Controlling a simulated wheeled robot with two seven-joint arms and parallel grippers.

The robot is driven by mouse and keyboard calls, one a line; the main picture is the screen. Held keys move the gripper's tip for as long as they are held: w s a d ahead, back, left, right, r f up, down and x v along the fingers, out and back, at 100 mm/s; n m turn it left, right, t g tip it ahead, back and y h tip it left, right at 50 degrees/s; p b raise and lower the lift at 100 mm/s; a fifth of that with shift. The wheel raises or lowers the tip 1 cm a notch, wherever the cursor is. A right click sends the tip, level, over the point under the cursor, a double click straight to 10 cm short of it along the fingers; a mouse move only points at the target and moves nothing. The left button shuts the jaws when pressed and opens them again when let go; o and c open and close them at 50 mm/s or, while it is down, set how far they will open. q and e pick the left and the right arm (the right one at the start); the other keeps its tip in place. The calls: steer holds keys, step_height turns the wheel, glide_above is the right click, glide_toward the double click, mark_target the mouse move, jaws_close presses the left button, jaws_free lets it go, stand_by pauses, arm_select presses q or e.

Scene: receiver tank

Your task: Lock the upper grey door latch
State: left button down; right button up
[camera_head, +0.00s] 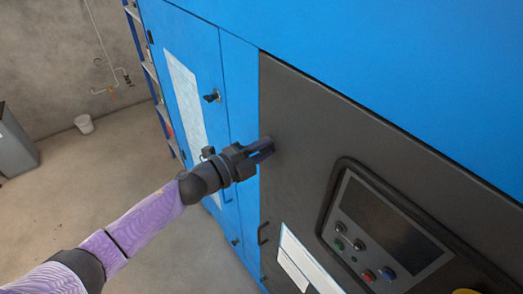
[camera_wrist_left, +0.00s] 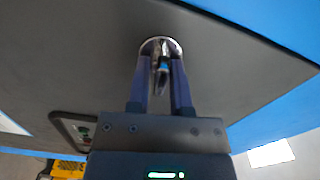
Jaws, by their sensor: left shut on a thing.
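The upper grey door latch (camera_wrist_left: 160,47) has a shiny round rim and a small dark handle in the left wrist view. It sits on the dark grey door (camera_head: 310,130), near that door's left edge in the head view. My left gripper (camera_head: 268,149) reaches this spot, and its fingers hide the latch in the head view. In the left wrist view my left gripper (camera_wrist_left: 162,68) is shut on the latch handle, with one finger on each side. The handle's exact turn is hard to tell. My right gripper is not in view.
A control panel (camera_head: 385,230) with buttons and a screen is on the grey door at the lower right. A blue door (camera_head: 190,60) with another dark latch (camera_head: 212,97) is to the left. Open floor (camera_head: 100,165) lies left of the cabinet.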

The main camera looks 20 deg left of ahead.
arm_select(q)
steer(key=shift+f+m, duration=0.1)
steer(key=shift+m, duration=0.9)
steer(key=shift+b, duration=0.3)
steer(key=c, duration=0.7)
jaws_free()
steer(key=shift+s, duration=0.1)
steer(key=b+v, duration=0.1)
steer(key=v, duration=0.8)
steer(key=shift+s+a, duration=0.3)
steer(key=shift+f, duration=0.1)
